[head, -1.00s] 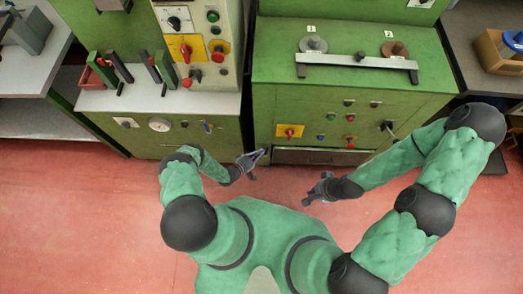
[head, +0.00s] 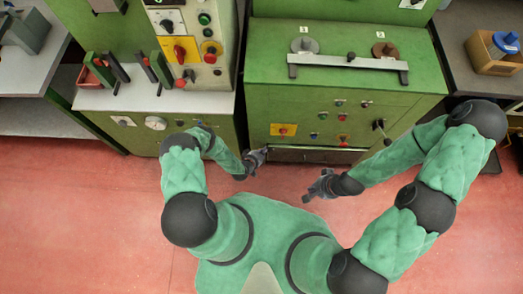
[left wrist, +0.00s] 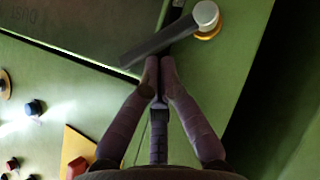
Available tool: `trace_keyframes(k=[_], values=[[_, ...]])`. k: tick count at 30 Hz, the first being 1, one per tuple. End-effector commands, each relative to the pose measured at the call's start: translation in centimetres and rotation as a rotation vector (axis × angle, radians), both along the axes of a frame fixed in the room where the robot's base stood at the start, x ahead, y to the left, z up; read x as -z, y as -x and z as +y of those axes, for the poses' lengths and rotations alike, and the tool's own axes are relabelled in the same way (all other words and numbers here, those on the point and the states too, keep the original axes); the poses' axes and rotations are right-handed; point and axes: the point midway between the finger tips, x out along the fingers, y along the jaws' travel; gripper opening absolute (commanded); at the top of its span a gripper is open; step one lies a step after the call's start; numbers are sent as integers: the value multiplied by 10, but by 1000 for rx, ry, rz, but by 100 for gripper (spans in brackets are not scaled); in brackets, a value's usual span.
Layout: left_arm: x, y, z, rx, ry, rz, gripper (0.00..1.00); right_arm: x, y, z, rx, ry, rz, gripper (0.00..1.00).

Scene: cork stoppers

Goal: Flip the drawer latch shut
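The drawer (head: 310,156) is a dark, wide front low on the green machine; its panel also shows in the left wrist view (left wrist: 70,25). The latch is a dark flat bar (left wrist: 155,42) with a round silver pivot (left wrist: 206,14) at its right end. It slants down to the left from the pivot, over the panel's edge. My left gripper (head: 264,151) is at the drawer's left end. In the left wrist view its fingertips (left wrist: 160,62) are together, just below the bar, with nothing between them; contact is unclear. My right gripper (head: 308,193) hangs over the floor, its fingers too small to judge.
The green machine (head: 350,105) has knobs and a yellow switch plate (head: 283,130) above the drawer. A lever (head: 382,131) sticks out at its right. A second green cabinet (head: 140,132) stands to the left. The red floor (head: 90,210) is clear.

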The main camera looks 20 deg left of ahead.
Motion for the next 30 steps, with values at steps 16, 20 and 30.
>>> trace_keyframes(k=[16,20,30], values=[[1,-1,-2,0,-42,11,0,-2,0,0,0,0,0,0],[1,-1,-2,-1,-41,11,0,-2,0,0,0,0,0,0],[-9,-1,-3,0,-41,12,0,-8,0,0,0,0,0,0]])
